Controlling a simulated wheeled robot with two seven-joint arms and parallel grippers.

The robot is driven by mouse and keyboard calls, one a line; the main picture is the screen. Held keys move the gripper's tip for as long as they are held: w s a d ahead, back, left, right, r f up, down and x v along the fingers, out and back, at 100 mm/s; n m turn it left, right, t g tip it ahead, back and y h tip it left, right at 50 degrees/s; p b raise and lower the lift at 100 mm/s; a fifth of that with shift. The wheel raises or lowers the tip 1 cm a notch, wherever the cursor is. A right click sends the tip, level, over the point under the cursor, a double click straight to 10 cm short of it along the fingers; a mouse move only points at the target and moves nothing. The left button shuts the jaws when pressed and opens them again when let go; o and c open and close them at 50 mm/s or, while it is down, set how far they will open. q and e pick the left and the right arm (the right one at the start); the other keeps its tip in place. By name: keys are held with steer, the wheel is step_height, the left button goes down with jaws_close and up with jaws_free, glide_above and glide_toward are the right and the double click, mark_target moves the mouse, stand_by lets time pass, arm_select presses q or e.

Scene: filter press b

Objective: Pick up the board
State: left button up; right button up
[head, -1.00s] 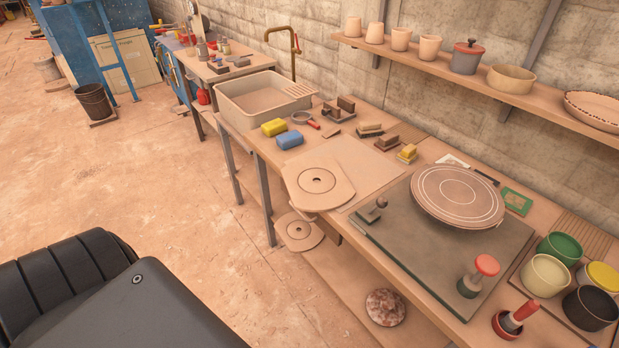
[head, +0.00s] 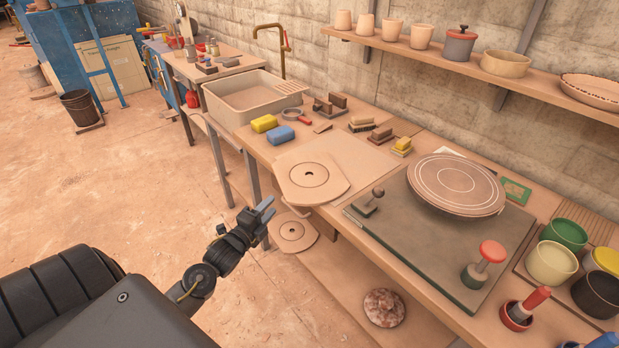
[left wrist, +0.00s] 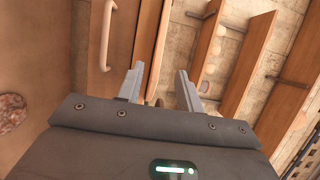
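A tan board (head: 335,184) with cut corners and a round, dark-centred disc on it lies on the bench, at its front edge. A similar smaller board (head: 293,246) with a ringed centre lies lower down, below the bench top. My left gripper (head: 268,207) is open and empty, in front of the bench and below the upper board's near edge, apart from it. In the left wrist view its two fingers (left wrist: 160,85) stand apart with nothing between them. I cannot clearly make out either board there. My right gripper is not in view.
A grey slab (head: 390,240) with a round ringed plate (head: 456,186) lies right of the upper board. A yellow sponge (head: 264,123) and a blue sponge (head: 281,135) lie behind it. A pale handle (left wrist: 105,35) shows in the left wrist view. Open floor lies left of the bench.

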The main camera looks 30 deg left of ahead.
mark_target(289, 188)
arm_select(q)
steer(key=w+p, duration=0.2)
steer(key=w, duration=0.7)
steer(key=shift+w, duration=0.2)
steer(key=shift+w+f, duration=0.1)
steer(key=shift+w, duration=0.35)
steer(key=shift+a, duration=0.1)
jaws_close()
